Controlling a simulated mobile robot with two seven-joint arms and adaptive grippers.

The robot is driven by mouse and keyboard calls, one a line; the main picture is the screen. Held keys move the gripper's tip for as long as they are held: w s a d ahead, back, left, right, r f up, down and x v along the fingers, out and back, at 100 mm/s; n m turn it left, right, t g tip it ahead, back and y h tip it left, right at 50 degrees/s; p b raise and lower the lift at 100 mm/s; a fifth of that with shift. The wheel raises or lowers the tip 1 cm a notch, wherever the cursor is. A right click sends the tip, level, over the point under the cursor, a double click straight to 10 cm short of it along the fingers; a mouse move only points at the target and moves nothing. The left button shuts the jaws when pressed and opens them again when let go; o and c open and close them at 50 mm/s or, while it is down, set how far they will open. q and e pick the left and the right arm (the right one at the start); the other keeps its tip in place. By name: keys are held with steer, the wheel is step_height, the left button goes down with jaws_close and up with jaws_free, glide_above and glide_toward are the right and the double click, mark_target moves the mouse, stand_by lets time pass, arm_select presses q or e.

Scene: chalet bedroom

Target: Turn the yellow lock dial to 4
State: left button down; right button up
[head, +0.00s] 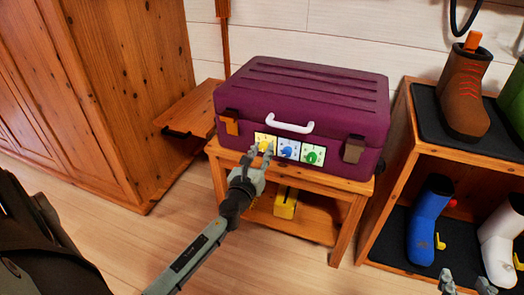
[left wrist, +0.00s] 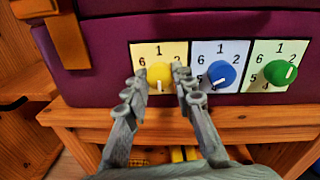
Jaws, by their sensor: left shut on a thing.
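The purple suitcase (head: 330,100) lies on a small wooden bench, with a row of three dials on its front. The yellow lock dial (left wrist: 159,75) is the leftmost, on a pale yellow plate (left wrist: 147,48); its white mark points down. The 1, 2 and 6 show; the lower numbers are hidden by my fingers. My left gripper (head: 261,158) is shut on the yellow dial, one finger on each side, as the left wrist view (left wrist: 160,78) shows. My right gripper (head: 467,284) is partly in view at the bottom right, fingertips apart and empty.
The blue dial (left wrist: 221,74) and green dial (left wrist: 280,73) sit close to the right. A white handle (head: 290,126) is above them. The bench (head: 345,205) has a yellow object (head: 286,203) on its lower shelf. A boot rack (head: 395,160) stands right; a wooden cabinet (head: 120,90) left.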

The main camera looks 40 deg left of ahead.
arm_select(q)
steer(key=c, duration=1.3)
jaws_free()
steer(key=shift+o, duration=0.2)
steer(key=v, duration=1.2)
steer(key=s+a+f+n+g+y+p, duration=0.35)
steer(key=s+a+n+g+p, duration=0.2)
steer(key=n, duration=1.15)
steer(key=s+d+f+n+g+h+p, duration=0.2)
steer(key=s+d+f+n+g+h, duration=0.5)
steer(key=s+d+n, duration=0.4)
step_height(320, 180, down, 2)
steer(key=shift+d+f+n+g+p, duration=0.15)
steer(key=shift+d+n+g+p, duration=0.2)
steer(key=shift+d+n+g, duration=0.4)
arm_select(e)
steer(key=s+d+f+g+h, duration=0.1)
steer(key=s+d+f+g, duration=0.2)
steer(key=f, duration=0.3)
steer(key=s+d+f+m+g+h, duration=0.1)
steer(key=s+d+f+g, duration=0.2)
steer(key=f, duration=0.4)
steer(key=s+d+f+g+h, duration=0.2)
steer(key=s+d+f+g, duration=0.2)
steer(key=s+d+f, duration=0.1)
steer(key=shift+s+d+f+m, duration=0.15)
steer(key=shift+d+f+m, duration=0.15)
steer(key=shift+d+f, duration=0.6)
